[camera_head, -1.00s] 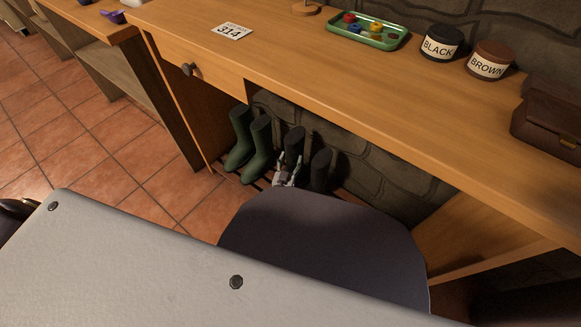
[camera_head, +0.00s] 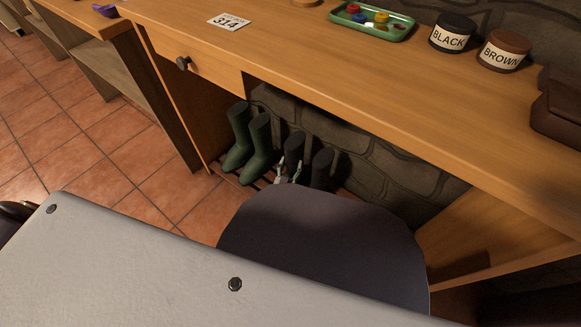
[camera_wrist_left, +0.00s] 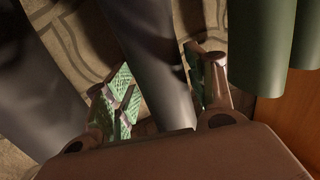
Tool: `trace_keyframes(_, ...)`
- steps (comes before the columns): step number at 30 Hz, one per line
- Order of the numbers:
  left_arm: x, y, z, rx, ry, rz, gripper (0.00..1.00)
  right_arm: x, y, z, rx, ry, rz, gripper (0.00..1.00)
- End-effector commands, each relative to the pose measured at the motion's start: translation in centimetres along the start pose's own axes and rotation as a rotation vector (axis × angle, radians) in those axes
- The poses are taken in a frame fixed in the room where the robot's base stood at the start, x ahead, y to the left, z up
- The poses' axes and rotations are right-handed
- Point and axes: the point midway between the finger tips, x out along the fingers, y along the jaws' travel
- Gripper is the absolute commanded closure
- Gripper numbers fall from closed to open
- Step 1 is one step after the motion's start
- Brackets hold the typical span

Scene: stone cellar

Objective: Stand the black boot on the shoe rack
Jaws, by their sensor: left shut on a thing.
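The black boot (camera_head: 294,146) stands about upright under the counter, between the green boots and a second black boot (camera_head: 322,167). My left gripper (camera_head: 288,171) is at its shaft, shut on it. In the left wrist view the held boot's dark shaft (camera_wrist_left: 158,65) runs between the two green-padded fingers. The shoe rack (camera_head: 262,183) shows only as dark slats low beneath the boots. The held boot's foot is hidden, so I cannot tell whether it touches the slats. My right gripper is not in view.
The green boots (camera_head: 260,148) stand close on the left of the held boot. The wooden counter (camera_head: 330,85) overhangs the boots, with a stone wall (camera_head: 385,172) behind. A dark rounded shape (camera_head: 325,240) and a grey panel hide the area in front. Tiled floor (camera_head: 130,180) is clear at left.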

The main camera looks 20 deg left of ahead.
Motion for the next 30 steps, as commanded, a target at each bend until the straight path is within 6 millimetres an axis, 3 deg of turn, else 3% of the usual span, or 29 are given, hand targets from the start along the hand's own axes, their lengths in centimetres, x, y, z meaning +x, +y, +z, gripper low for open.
trace_keyframes(12, 0.12, 0.03, -0.07, 0.000, 0.005, 0.000, 1.00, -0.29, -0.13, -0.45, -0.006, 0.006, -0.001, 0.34)
trace_keyframes(13, -0.01, 0.01, 0.14, 0.000, 0.001, 0.000, 0.42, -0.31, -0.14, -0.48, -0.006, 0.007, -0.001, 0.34)
trace_keyframes(15, -0.02, 0.02, 0.13, 0.000, 0.001, 0.000, 0.33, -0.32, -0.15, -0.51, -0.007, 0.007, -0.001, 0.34)
trace_keyframes(18, -0.01, 0.01, 0.13, 0.000, 0.001, 0.000, 0.23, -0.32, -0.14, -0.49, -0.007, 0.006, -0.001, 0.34)
trace_keyframes(30, -0.02, 0.00, 0.11, 0.000, 0.000, 0.000, 0.23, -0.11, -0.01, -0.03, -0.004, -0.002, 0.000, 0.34)
